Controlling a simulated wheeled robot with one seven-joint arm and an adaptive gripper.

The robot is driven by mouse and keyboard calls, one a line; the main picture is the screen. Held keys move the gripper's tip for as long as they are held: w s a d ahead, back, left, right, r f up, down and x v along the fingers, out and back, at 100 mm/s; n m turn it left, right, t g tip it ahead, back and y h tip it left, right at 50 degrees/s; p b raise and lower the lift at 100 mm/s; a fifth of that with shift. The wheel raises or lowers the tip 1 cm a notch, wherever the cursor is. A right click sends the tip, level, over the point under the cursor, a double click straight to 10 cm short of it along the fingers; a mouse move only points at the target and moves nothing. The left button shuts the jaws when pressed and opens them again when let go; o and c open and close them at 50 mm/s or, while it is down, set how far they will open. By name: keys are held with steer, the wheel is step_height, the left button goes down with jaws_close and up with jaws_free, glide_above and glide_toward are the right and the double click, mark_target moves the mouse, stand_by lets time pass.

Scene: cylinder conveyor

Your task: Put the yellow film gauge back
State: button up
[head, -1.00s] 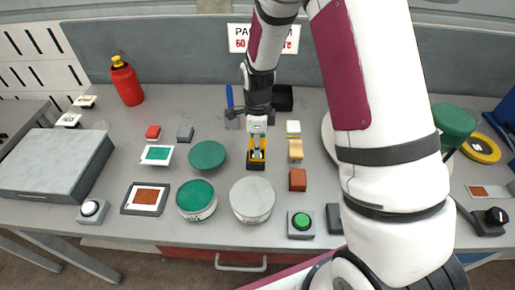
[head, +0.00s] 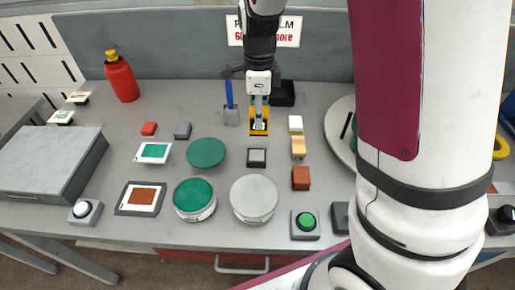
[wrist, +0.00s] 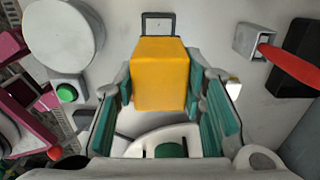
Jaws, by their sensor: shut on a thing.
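The yellow film gauge (head: 259,129) is a yellow block between the fingers of my gripper (head: 259,108). In the wrist view the gauge (wrist: 160,75) shows large between the teal finger pads, and my gripper (wrist: 163,95) is shut on it. A small dark-framed square stand (head: 257,158) with a pale middle lies on the bench, nearer the front than the gauge. Part of its frame also shows in the wrist view (wrist: 158,15), just beyond the gauge. The gauge seems to be above the bench; its exact height cannot be told.
A green lid (head: 206,153), a green-topped can (head: 195,198) and a grey-topped can (head: 254,198) stand in front and left. A blue-handled tool in a holder (head: 231,117) is close left, a black block (head: 283,93) behind. Small blocks (head: 298,147) line the right.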

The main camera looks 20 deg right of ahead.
step_height(320, 180, down, 10)
steer(key=shift+r, duration=0.1)
stand_by(0.4)
steer(key=o, duration=1.3)
